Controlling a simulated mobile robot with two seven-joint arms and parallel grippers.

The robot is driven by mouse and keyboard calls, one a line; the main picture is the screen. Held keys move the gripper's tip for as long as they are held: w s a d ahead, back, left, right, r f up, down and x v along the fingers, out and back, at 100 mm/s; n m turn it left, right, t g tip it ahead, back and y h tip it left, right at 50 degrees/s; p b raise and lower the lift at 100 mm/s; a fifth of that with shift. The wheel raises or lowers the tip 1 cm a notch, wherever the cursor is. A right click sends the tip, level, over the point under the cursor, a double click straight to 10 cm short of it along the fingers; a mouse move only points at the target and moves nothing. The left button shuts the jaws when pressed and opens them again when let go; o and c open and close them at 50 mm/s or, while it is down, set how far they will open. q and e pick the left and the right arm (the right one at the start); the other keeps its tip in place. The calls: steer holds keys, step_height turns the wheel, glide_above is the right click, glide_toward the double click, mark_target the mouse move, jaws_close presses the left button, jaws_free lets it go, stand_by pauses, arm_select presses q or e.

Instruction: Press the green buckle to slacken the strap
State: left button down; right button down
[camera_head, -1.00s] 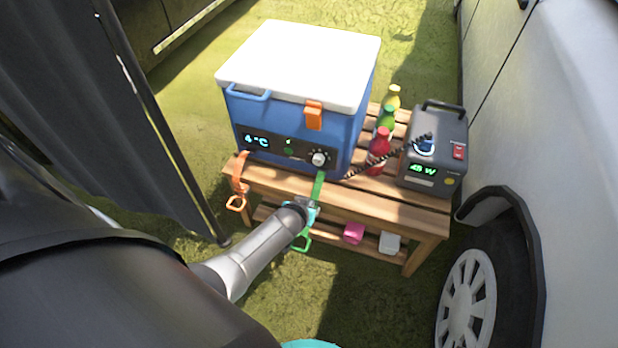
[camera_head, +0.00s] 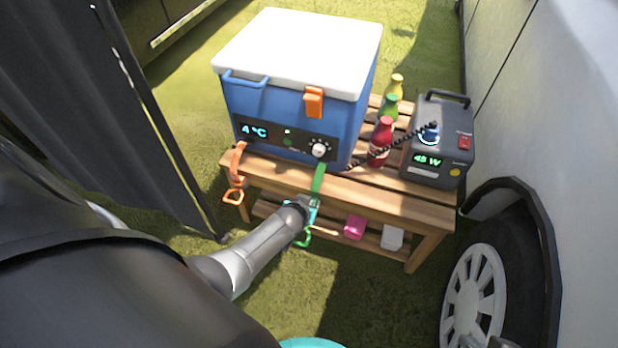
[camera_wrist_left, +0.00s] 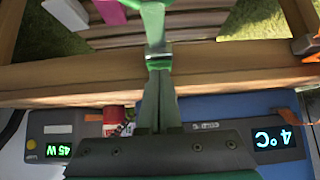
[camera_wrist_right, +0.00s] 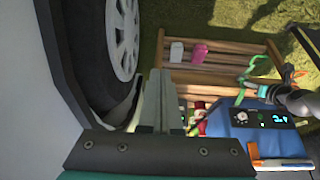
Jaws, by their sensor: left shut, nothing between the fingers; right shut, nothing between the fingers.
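The green strap (camera_head: 317,180) hangs over the bench's front edge below the blue cooler, with a green loop (camera_head: 304,240) at its lower end. In the left wrist view the green buckle (camera_wrist_left: 157,48) has a metal-looking band. My left gripper (camera_head: 308,206) is shut and empty, its tips at the buckle; they look to be touching it, but I cannot tell if it is pressed in. The fingers also show in the left wrist view (camera_wrist_left: 159,75).
An orange strap (camera_head: 236,178) hangs left of the green one. The cooler (camera_head: 290,105), several bottles (camera_head: 380,140) and a power box (camera_head: 437,140) stand on the wooden bench (camera_head: 400,208). Pink (camera_head: 355,227) and white blocks (camera_head: 392,237) sit on the lower shelf. A vehicle wheel (camera_head: 475,295) is at right.

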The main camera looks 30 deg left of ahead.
steer(key=shift+w+a+f+t+y+b, duration=0.2)
steer(key=shift+w+a+t, duration=0.1)
steer(key=shift+w+a, duration=0.1)
steer(key=shift+w+a+f+t+y+b, duration=0.1)
steer(key=shift+w+a+t+b, duration=0.1)
steer(key=shift+w+a+t, duration=0.15)
steer(key=shift+r, duration=0.1)
steer(key=shift+r+p, duration=0.75)
steer(key=shift+p, duration=0.1)
